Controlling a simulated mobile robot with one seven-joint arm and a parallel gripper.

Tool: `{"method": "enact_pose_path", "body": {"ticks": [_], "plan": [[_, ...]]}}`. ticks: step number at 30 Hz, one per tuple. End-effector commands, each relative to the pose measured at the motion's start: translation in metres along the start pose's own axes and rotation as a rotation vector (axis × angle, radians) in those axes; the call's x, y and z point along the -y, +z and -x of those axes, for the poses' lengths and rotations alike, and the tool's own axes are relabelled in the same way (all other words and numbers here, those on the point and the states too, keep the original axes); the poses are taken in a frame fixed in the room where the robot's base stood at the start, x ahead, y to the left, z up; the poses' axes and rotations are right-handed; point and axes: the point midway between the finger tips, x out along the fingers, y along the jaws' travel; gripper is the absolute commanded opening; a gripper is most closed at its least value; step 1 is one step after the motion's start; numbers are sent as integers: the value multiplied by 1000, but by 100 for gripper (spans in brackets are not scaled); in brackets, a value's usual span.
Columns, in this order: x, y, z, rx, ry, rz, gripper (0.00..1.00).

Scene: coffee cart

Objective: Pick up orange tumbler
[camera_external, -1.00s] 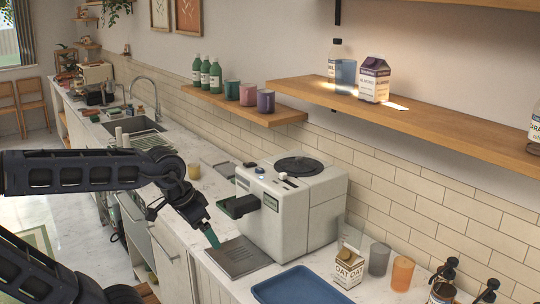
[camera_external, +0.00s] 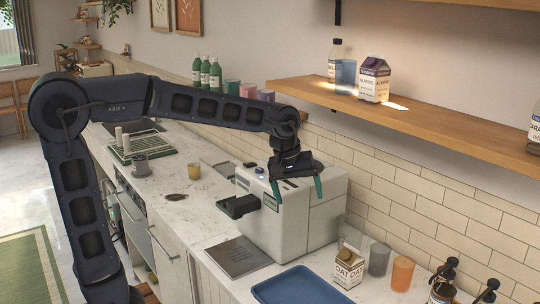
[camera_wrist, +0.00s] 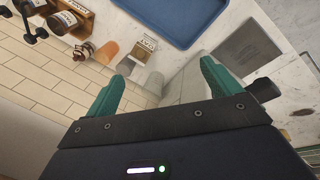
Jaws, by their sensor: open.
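The orange tumbler (camera_external: 402,274) stands upright on the white counter at the lower right, just right of a grey tumbler (camera_external: 379,259). In the wrist view the orange tumbler (camera_wrist: 108,50) shows at the upper left, beyond the left fingertip and apart from it. My gripper (camera_external: 297,190) is open and empty, with its two green fingers pointing down over the coffee machine (camera_external: 310,225). In the wrist view my gripper (camera_wrist: 165,78) has its fingers spread wide with nothing between them.
An oat carton (camera_external: 348,268) stands left of the grey tumbler, and a blue tray (camera_external: 302,288) lies in front. Dark-topped pump bottles (camera_external: 443,285) stand to the right of the orange tumbler. A wooden shelf (camera_external: 440,122) with a carton and bottles runs above, along the tiled wall.

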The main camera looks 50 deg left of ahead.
Motion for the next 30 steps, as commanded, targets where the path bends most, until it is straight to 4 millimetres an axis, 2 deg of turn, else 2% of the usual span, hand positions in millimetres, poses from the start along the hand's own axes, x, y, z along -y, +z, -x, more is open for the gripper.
{"method": "enact_pose_path", "body": {"ticks": [3, 14, 23, 30], "plan": [[-32, -16, -17, 21, -13, 96, 89], [-121, -52, -80, 64, -63, 396, 89], [-189, -70, -149, 82, -115, 636, 89], [-236, -76, -213, 83, -164, 822, 89]]}}
